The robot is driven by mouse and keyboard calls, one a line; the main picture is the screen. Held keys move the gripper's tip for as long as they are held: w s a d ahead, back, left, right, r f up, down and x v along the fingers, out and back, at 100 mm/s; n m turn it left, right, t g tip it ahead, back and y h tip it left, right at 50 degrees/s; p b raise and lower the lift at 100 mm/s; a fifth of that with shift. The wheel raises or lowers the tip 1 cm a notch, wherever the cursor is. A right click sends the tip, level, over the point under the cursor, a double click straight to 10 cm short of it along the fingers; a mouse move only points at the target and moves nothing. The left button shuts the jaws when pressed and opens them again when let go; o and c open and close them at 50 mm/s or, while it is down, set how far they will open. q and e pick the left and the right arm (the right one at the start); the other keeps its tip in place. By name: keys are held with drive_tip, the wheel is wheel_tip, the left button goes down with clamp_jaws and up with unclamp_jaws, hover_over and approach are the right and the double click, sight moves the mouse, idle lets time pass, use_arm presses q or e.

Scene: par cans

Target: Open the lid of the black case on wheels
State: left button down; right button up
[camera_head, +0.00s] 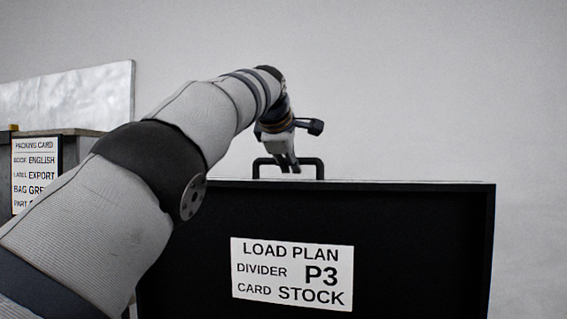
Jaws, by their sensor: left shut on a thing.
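The black lid (420,240) of the case stands raised, filling the lower right of the head view. Its dark recessed face is toward me, with a rim along the top and right side. A white label (292,274) on it reads LOAD PLAN, DIVIDER P3, CARD STOCK. A black handle (319,168) stands up from the lid's top edge. My left gripper (287,164) reaches over from the left and is shut on the handle. The case body and wheels are out of view. My right gripper is not in view.
At the left a grey cabinet or box (78,143) carries a packing card (36,172), partly hidden by my left arm. A pale shiny panel (75,97) is on the wall behind. The space above and right of the lid looks clear, before a plain wall.

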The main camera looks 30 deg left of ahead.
use_arm(q)
drive_tip(key=shift+w+a+f, duration=0.1)
drive_tip(key=shift+w+a, duration=0.05)
drive_tip(key=shift+w, duration=0.2)
drive_tip(key=c, duration=1.6)
unclamp_jaws()
drive_tip(key=shift+o, duration=0.2)
drive_tip(key=v, duration=1.2)
drive_tip(key=shift+w, duration=0.1)
